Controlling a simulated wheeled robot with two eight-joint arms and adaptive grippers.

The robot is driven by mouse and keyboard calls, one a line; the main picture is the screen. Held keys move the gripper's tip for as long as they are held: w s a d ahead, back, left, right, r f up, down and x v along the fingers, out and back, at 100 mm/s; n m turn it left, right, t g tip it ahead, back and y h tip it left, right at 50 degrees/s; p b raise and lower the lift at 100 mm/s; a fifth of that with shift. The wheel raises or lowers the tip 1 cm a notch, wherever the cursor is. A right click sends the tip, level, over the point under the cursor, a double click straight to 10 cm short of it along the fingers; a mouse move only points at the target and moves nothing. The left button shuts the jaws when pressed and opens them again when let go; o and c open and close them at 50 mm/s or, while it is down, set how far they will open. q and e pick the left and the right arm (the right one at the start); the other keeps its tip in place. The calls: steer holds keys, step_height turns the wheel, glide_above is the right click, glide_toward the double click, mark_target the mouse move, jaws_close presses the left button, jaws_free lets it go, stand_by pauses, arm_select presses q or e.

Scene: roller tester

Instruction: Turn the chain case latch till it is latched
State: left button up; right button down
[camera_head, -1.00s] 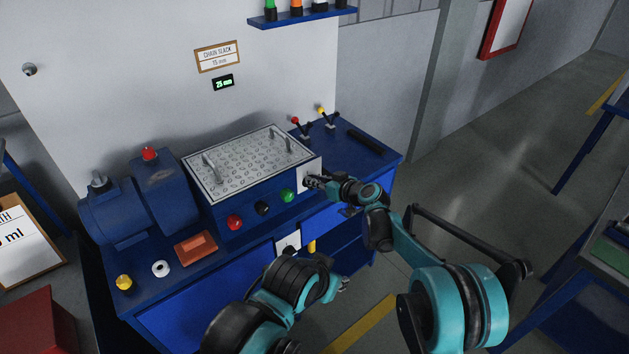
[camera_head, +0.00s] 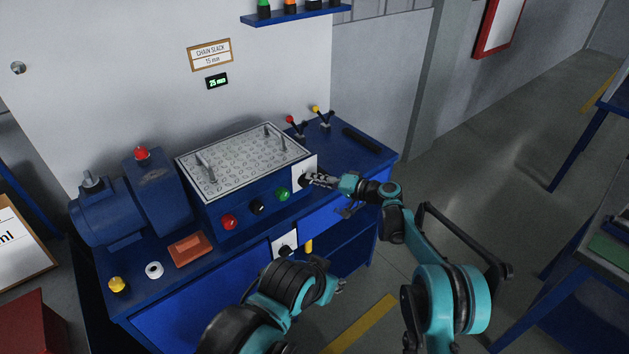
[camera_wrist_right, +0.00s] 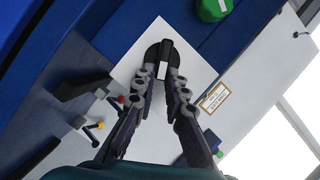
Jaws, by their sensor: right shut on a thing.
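The chain case (camera_head: 235,190) is a blue box with a grey studded lid on the bench. A white plate (camera_head: 299,166) is on its right end. On that plate is the latch, a black knob with a white mark (camera_wrist_right: 166,52) in the right wrist view. My right gripper (camera_wrist_right: 162,72) has its two fingers closed on either side of the knob. The same gripper (camera_head: 316,180) hides most of the knob in the head view. My left gripper (camera_head: 338,286) is low in front of the bench, small and partly hidden behind its own arm, apart from the latch.
Red (camera_head: 229,222), black (camera_head: 257,207) and green (camera_head: 282,194) buttons line the case front. Two levers (camera_head: 321,116) stand behind my right gripper. A second white plate with a black knob (camera_head: 285,251) is on the bench front. A display (camera_head: 216,81) reads 25 mm.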

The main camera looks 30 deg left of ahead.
steer(key=m+y+b, duration=0.1)
steer(key=m, duration=0.1)
steer(key=f+m+y+b, duration=0.1)
steer(key=m, duration=0.2)
steer(key=shift+w+f+g, duration=0.15)
steer(key=shift+f+g, duration=0.05)
steer(key=shift+g, duration=0.2)
stand_by(0.4)
steer(key=c, duration=1.6)
jaws_free()
steer(key=shift+o, duration=0.2)
steer(key=shift+d, duration=0.1)
steer(key=d, duration=1.1)
steer(key=shift+d, duration=0.4)
